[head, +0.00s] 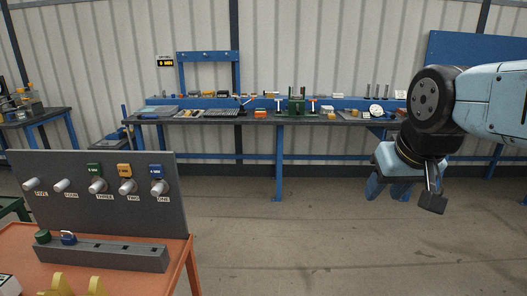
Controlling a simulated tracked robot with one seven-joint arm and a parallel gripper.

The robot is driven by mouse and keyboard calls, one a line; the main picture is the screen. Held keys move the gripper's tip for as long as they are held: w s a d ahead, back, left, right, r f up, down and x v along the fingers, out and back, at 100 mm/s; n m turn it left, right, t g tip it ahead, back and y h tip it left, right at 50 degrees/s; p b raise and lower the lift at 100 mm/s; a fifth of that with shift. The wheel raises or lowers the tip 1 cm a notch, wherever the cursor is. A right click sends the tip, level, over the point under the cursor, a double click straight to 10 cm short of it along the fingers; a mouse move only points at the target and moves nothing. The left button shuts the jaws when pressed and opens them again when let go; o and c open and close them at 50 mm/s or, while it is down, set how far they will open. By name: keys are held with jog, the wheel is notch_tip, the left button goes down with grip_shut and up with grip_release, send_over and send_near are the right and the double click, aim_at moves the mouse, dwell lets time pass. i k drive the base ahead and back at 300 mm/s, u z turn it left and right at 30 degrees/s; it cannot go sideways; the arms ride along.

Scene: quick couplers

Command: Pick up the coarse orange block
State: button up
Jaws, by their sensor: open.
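An orange block or tag (124,170) with a small printed marking shows above the second peg from the right, labelled TWO, on the dark upright panel (75,205). A smaller orange block (260,114) lies on the far workbench; I cannot tell which of these is the coarse one, as surface texture is too small to see. My gripper (386,192) hangs at the right, open and pointing down, well away from the panel. No block shows between its fingers.
A green tag (95,170) and a blue tag (157,172) flank the orange one. A grey slotted rail (110,257) stands on the orange table (182,262) with a green piece and a blue piece. The blue-framed workbench (215,119) holds many small items. Open floor lies between.

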aim_at(258, 114)
jog(key=z, duration=0.35)
jog(key=i, duration=3.25)
jog(key=u, duration=0.55)
jog(key=i, duration=1.85)
jog(key=z, duration=0.15)
